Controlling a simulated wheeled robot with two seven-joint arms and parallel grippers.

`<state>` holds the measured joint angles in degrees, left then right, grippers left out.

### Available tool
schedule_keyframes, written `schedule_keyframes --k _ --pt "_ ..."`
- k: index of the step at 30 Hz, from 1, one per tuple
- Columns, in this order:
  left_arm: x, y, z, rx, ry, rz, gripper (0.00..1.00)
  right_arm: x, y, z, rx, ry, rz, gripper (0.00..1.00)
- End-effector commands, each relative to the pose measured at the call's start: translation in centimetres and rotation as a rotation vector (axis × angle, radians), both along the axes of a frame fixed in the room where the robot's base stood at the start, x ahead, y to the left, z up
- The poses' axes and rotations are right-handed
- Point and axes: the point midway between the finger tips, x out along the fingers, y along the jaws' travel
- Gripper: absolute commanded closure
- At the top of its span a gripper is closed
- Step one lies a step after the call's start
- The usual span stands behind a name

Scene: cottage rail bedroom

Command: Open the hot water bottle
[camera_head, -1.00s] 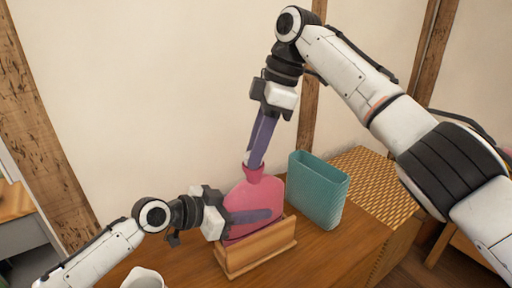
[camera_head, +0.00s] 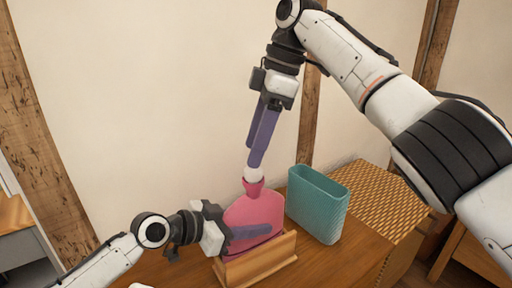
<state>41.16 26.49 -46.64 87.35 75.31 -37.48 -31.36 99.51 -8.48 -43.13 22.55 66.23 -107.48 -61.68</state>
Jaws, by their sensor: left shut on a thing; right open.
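The pink hot water bottle (camera_head: 258,215) stands upright in a wooden holder (camera_head: 258,264) on the wooden surface. A white stopper (camera_head: 254,174) shows at the mouth of its neck. My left gripper (camera_head: 256,232) is shut on the bottle's body from the left, one purple finger lying across its front. My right gripper (camera_head: 257,160) points down from above with its purple fingers apart, tips just over the stopper. I cannot tell whether the tips touch the stopper. The far side of the bottle is hidden.
A teal open-topped container (camera_head: 318,204) stands close to the right of the bottle. A woven yellow-brown box surface (camera_head: 385,200) lies beyond it. The wall is close behind. A white item is cut off at the bottom edge.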

Motion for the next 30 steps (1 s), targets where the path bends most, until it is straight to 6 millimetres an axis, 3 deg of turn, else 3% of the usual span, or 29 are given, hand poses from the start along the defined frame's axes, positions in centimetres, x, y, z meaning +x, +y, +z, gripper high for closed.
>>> schedule_keyframes --k 5,12,16,23,30 --pt "0.0 0.0 0.0 0.001 0.001 0.000 1.00 0.3 0.1 1.8 -0.016 -0.023 -0.116 0.49" --pt "0.0 0.0 0.0 0.001 0.001 0.000 1.00 0.1 0.7 6.0 -0.032 -0.063 -0.499 0.49" --pt "0.0 0.0 0.0 0.001 0.001 0.000 1.00 -0.6 1.1 7.5 -0.028 -0.069 -0.727 0.49" --pt "0.0 0.0 0.0 0.001 0.001 0.000 1.00 -2.2 1.2 8.3 -0.012 -0.051 -1.127 0.49" --pt "0.0 0.0 0.0 0.001 0.001 0.000 1.00 -3.7 0.6 7.4 -0.002 -0.019 -1.449 0.49"
